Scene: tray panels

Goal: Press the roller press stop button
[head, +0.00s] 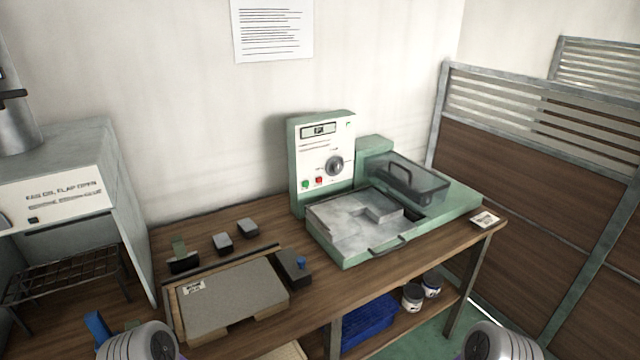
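The roller press (440,215) is a pale green machine at the back right of the wooden bench. Its upright control panel (312,160) has a small display (318,130), a dark round dial (334,166) and two small buttons low down. The red button (319,180), which looks like the stop button, sits to the right of the green button (306,184). Nothing covers the red button. Only rounded grey parts of my two arms show at the bottom edge, far from the panel. Neither gripper's fingers are in view.
On the bench (345,285), a grey board (235,297) and small dark blocks (222,243) lie left of the press. A hood-like cabinet (65,190) stands at the left. A slatted partition (540,180) stands at the right. The bench in front of the press is clear.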

